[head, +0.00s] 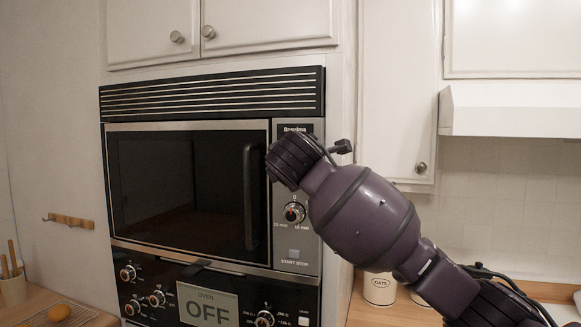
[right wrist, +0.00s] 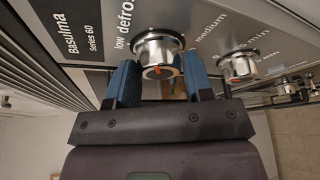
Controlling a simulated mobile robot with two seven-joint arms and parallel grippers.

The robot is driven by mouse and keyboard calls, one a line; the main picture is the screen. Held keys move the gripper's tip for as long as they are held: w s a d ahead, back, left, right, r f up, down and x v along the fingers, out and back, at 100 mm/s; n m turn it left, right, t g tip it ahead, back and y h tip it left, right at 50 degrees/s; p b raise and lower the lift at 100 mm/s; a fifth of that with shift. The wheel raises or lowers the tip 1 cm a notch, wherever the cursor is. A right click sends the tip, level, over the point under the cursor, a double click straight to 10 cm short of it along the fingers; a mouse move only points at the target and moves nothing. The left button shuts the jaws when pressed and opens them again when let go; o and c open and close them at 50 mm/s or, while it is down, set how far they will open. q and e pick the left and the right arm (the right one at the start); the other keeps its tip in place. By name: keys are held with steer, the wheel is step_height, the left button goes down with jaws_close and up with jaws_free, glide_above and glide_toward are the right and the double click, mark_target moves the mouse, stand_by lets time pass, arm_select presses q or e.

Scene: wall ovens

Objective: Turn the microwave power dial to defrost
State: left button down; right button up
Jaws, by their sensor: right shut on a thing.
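The black and steel microwave (head: 190,180) is built into the wall, its door shut. Its power dial (right wrist: 158,52), a round metal knob with an orange mark, shows in the right wrist view under the words "low", "defrost" and "medium". My right gripper (right wrist: 160,76) has its two blue fingers on either side of this dial and is shut on it. In the head view my right gripper (head: 290,162) covers the upper part of the control panel, so the dial is hidden there. Which label the mark points at cannot be told. My left gripper is not in view.
The timer dial (head: 294,212) sits just below on the same panel, and also shows in the right wrist view (right wrist: 240,66). The vertical door handle (head: 251,196) is close to the left of the panel. An oven control panel with an "OFF" display (head: 208,308) is below.

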steer(key=o, duration=0.9)
steer(key=shift+c, duration=0.2)
steer(key=shift+s, duration=0.1)
steer(key=s+r+b, duration=0.2)
steer(key=s, duration=0.8)
steer(key=shift+s+d+b, duration=0.2)
steer(key=shift+b, duration=0.15)
